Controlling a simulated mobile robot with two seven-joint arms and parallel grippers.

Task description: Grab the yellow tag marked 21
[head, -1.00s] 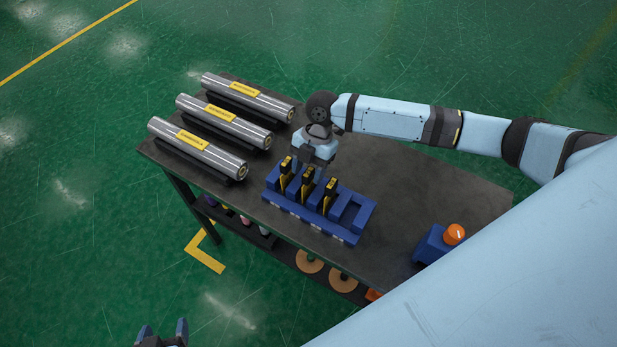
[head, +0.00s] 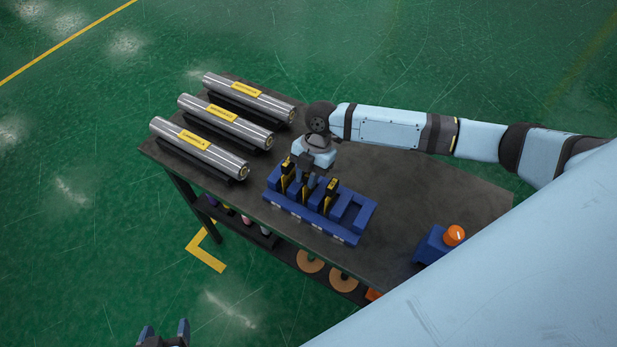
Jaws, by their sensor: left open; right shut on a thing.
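Three yellow tags with black tops stand upright in a blue slotted rack (head: 350,238) on the dark table: a left one (head: 288,178), a middle one (head: 304,194) and a right one (head: 330,198). Their numbers are too small to read, so I cannot tell which is marked 21. My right gripper (head: 308,180) points down at the rack and is shut on the middle tag, which still sits in its slot. The fingers partly hide its top. My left gripper (head: 165,332) is open and empty at the bottom edge, over the floor and away from the table.
Three wrapped silver rolls with yellow labels (head: 198,148) lie on cradles at the table's left. A blue block with an orange knob (head: 454,235) stands at the right. The table top (head: 410,195) between is clear. A lower shelf holds orange discs (head: 343,279).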

